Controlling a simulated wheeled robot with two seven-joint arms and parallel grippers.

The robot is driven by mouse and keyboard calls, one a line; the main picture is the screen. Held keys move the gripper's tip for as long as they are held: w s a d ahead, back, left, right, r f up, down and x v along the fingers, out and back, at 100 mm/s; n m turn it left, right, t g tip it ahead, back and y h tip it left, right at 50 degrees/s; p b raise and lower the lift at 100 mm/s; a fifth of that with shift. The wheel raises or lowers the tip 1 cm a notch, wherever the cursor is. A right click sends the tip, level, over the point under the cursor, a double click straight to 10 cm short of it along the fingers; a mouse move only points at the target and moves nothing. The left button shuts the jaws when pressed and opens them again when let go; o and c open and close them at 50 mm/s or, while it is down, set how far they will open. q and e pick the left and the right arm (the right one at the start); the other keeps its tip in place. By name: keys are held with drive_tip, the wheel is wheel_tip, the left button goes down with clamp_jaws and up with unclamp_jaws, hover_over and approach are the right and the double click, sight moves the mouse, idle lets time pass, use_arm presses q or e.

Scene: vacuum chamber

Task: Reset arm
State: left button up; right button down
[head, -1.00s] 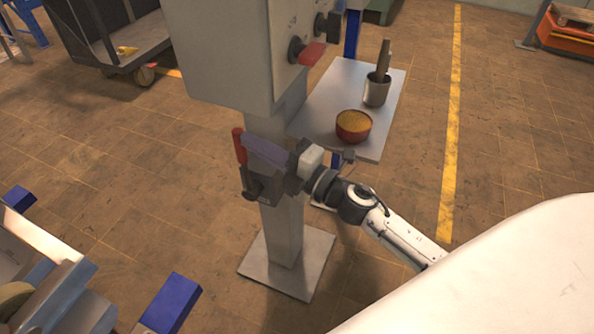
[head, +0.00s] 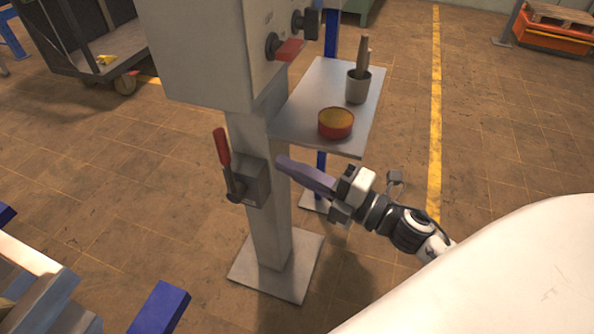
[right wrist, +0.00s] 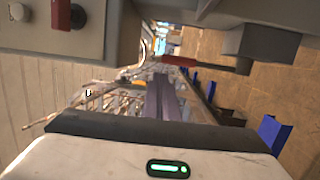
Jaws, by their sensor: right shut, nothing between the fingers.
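My right gripper (head: 283,161) is shut and empty in the head view, its fingers pointing left toward the grey post (head: 268,215). It is apart from the lever box (head: 254,180), a little to its right. A lever with a red handle (head: 222,146) rises upward from that box. In the right wrist view the closed fingers (right wrist: 162,82) reach out ahead, and the red handle (right wrist: 180,61) shows beyond them, above and to the right. My left gripper does not show clearly enough in the head view to be made out.
A grey control cabinet (head: 205,55) with a red-handled switch (head: 290,49) tops the post. A shelf (head: 305,112) at right holds a red bowl (head: 336,123) and a grey cup (head: 357,88). A dark cart (head: 70,40) stands back left. Floor right of the post is open.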

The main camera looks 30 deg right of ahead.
drive_tip(key=shift+s+d, duration=0.25)
drive_tip(key=shift+s, duration=0.2)
drive_tip(key=s+d+f+m+g+h, duration=0.1)
drive_tip(key=s+f+m+h, duration=0.15)
drive_tip(key=f+m, duration=0.45)
drive_tip(key=s+f+m+g+h, duration=0.1)
drive_tip(key=f+m+g+h, duration=0.1)
drive_tip(key=f+m+h, duration=0.4)
drive_tip(key=s+a+f+m+g+y, duration=0.1)
drive_tip(key=s+a+f+m+g, duration=0.1)
drive_tip(key=s+a+f+m, duration=0.2)
drive_tip(key=s+a+f+m+g+y, duration=0.1)
drive_tip(key=s+a+f+m+g, duration=0.2)
drive_tip(key=s+f, duration=0.4)
wheel_tip(320, 180, down, 4)
drive_tip(key=shift+s+a+f+m+g, duration=0.2)
drive_tip(key=shift+s+a+m+g, duration=0.15)
drive_tip(key=shift+m, duration=0.25)
